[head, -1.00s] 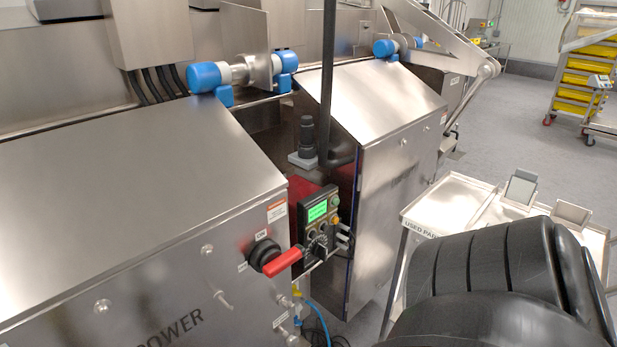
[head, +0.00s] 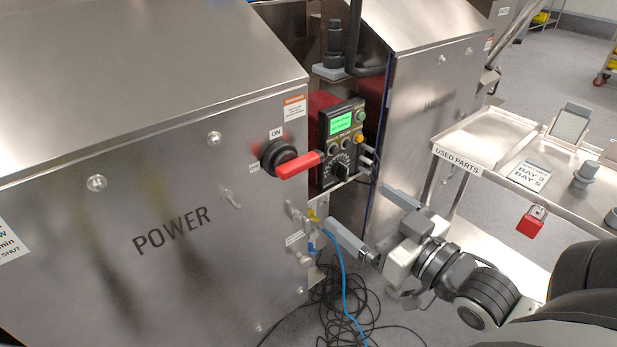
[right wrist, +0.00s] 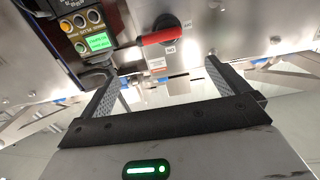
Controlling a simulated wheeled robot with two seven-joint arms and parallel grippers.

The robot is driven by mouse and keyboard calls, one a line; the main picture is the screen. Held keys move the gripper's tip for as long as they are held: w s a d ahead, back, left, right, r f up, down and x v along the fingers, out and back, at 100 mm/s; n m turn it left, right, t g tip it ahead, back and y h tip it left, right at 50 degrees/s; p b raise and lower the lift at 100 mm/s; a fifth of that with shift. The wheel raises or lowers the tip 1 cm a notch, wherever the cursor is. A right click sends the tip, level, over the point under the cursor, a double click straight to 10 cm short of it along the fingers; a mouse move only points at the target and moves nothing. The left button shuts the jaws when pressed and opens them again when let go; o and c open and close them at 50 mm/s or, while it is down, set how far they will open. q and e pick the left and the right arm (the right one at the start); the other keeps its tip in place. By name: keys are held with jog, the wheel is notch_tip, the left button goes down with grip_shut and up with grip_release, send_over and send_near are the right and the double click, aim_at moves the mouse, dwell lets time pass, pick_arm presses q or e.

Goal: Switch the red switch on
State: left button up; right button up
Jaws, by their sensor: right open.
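The red switch (head: 299,166) is on the front of the steel POWER cabinet (head: 110,240). Its red handle sticks out to the right from a round black base. In the right wrist view the red handle (right wrist: 162,37) lies beyond and between the two spread fingers (right wrist: 165,85). My left gripper is not in view.
A control box with a green screen (head: 341,122) stands right of the switch. A blue hose (head: 343,270) and black cables (head: 345,305) hang and lie below. A USED PARTS cart (head: 457,160) with a red padlock (head: 532,221) stands at the right.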

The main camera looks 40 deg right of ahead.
aim_at(305, 166)
jog(key=w, duration=1)
jog(key=w+a+p, duration=0.1)
jog(key=w, duration=0.4)
jog(key=shift+w, duration=0.1)
jog(key=shift+a, duration=0.1)
jog(key=c, duration=1.1)
